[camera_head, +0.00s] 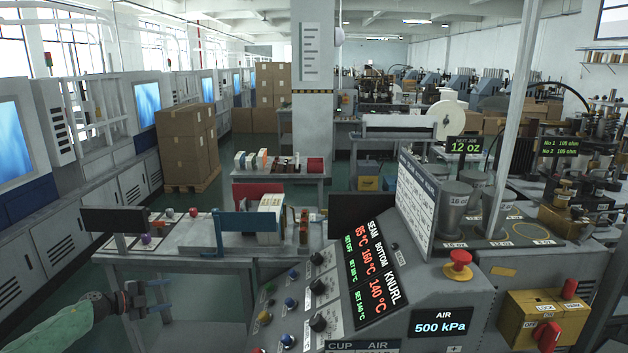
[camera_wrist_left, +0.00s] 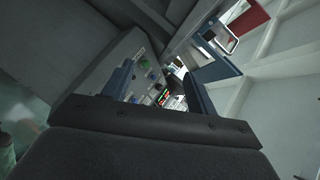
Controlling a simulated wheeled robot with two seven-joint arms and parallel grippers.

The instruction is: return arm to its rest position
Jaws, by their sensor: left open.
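My left gripper (camera_head: 160,298) is at the lower left in the head view, in front of the grey worktable and left of the control console. Its arm comes in from the left edge in a green sleeve. Its two dark fingers are apart with nothing between them. In the left wrist view the gripper (camera_wrist_left: 165,88) shows both fingers spread, with the console's knobs and lit display beyond the gap. My right gripper is in neither view.
The control console (camera_head: 425,295) with knobs and a red stop button (camera_head: 459,262) fills the lower right. The grey worktable (camera_head: 190,262) carries a blue panel and small items. Stacked cartons (camera_head: 187,150) stand farther back. Open floor lies beyond the table.

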